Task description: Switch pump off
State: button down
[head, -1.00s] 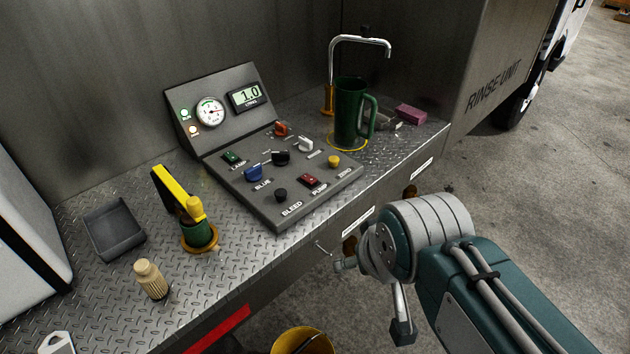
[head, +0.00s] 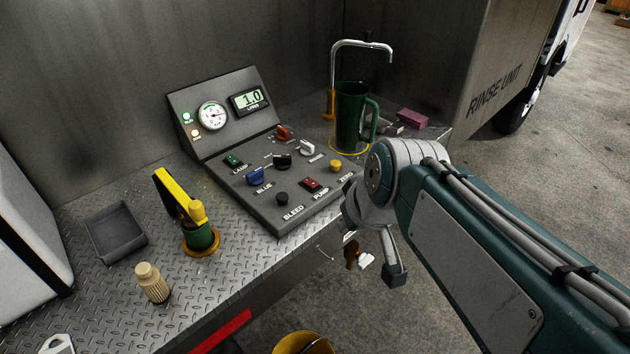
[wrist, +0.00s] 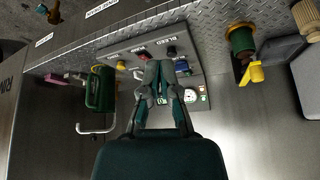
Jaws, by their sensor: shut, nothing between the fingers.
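The red PUMP switch (head: 312,184) sits near the front edge of the sloped grey control panel (head: 240,200). Which way it is tipped is too small to tell. It also shows in the wrist view (wrist: 141,56), just beyond my gripper (wrist: 157,66), which is shut and empty. The fingertips appear over the panel close to the PUMP switch and the black BLEED knob (head: 282,199); I cannot tell whether they touch anything.
A green mug (head: 349,125) stands under the tap (head: 361,44) behind the panel's right side. Blue knob (head: 255,176), green switch (head: 233,162) and yellow button (head: 335,166) are nearby. A yellow-handled valve (head: 197,215) stands left. A yellow bucket (head: 302,343) is below.

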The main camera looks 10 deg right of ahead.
jog(key=w+d+f+n+y, duration=0.1)
jog(key=w+d+n, duration=0.1)
jog(key=w, duration=0.9)
jog(key=w+d+f+n+t+y, duration=0.1)
jog(key=w+d+f+n, duration=0.1)
jog(key=w, duration=1)
jog(key=shift+d, duration=0.25)
jog(key=shift+f, duration=0.1)
send_over(312, 185)
jog(key=f, duration=0.5)
jog(key=s+f, duration=0.1)
jog(key=f, duration=0.1)
jog(key=shift+d+f, duration=0.25)
jog(key=shift+f, duration=0.05)
notch_tip(312, 185, down, 3)
jog(key=shift+d+f, duration=0.1)
jog(key=shift+f, duration=0.1)
jog(key=shift+s+f, duration=0.1)
jog(key=shift+f, duration=0.3)
jog(key=shift+f, duration=0.1)
